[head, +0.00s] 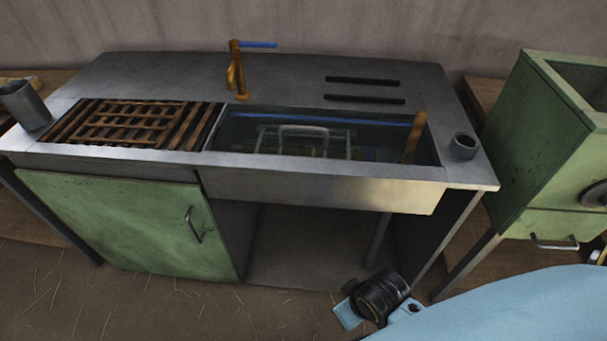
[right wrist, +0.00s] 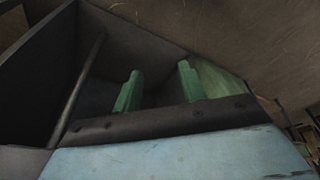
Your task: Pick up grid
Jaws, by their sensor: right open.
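A brown, rusty-looking slatted grid (head: 135,122) lies flat in the left part of the metal sink counter (head: 300,75). A grey wire rack with a raised handle (head: 300,131) sits inside the sink basin (head: 320,182); its lower part is hard to make out. My right gripper (right wrist: 159,80) shows in the right wrist view with two green fingers apart and nothing between them. In the head view my right arm comes in at the lower right, its wrist low in front of the counter, well away from the grid. The grid is not seen in the wrist view. My left gripper is not in view.
An orange-brown tap (head: 236,75) with a blue handle stands behind the basin. A grey cup (head: 24,105) is at the left edge, a small dark cup (head: 463,146) at the right. A green cabinet (head: 540,140) stands right. Below the basin is open space.

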